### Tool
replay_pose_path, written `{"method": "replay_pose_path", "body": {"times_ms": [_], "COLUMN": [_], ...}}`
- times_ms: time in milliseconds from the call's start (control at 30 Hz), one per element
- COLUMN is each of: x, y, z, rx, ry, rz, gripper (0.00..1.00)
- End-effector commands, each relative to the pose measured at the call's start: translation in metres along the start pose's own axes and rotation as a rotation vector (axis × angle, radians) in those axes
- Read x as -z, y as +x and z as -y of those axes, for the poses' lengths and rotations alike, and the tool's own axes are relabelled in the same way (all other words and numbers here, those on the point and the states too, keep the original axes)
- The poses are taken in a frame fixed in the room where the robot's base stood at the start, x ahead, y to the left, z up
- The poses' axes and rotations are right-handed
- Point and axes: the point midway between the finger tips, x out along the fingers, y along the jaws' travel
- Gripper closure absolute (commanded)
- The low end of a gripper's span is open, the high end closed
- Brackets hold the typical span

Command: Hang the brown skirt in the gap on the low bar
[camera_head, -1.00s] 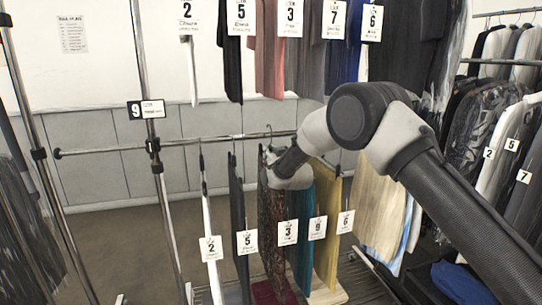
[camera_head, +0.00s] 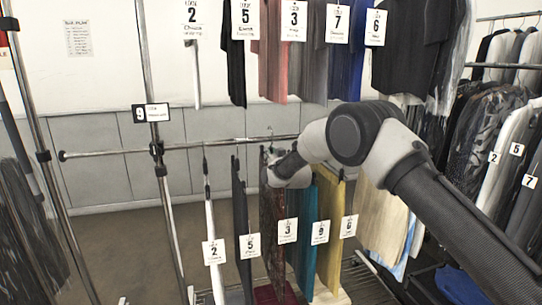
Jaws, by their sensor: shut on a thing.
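The low bar (camera_head: 205,143) runs across the middle with several tagged garments below it. A dark red-brown patterned garment (camera_head: 272,230), apparently the brown skirt, hangs between the dark garment with tag 5 (camera_head: 241,205) and a teal one (camera_head: 303,235). My gripper (camera_head: 273,172) is at its top, just under the bar, and shut on it or its hanger. The fingertips are largely hidden by my wrist. A hanger hook shows at bar height above my gripper; I cannot tell whether it rests on the bar. Tag 3 (camera_head: 287,231) hangs in front.
A white narrow garment with tag 2 (camera_head: 210,225) hangs left, and a mustard one (camera_head: 331,225) right. Several garments hang from above. A chrome upright (camera_head: 160,180) stands left with sign 9 (camera_head: 151,113). Another full rack (camera_head: 490,130) is at the right.

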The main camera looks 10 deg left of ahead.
Motion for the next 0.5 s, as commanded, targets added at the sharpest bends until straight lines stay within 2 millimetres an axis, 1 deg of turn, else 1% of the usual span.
{"method": "replay_pose_path", "body": {"times_ms": [233, 500], "x": [0.0005, -0.0066], "y": [0.0001, 0.0002], "z": [0.0000, 0.0000], "rx": [0.000, 0.000], "ry": [0.000, 0.000], "rz": [-0.002, -0.003], "gripper": [1.00, 1.00]}}
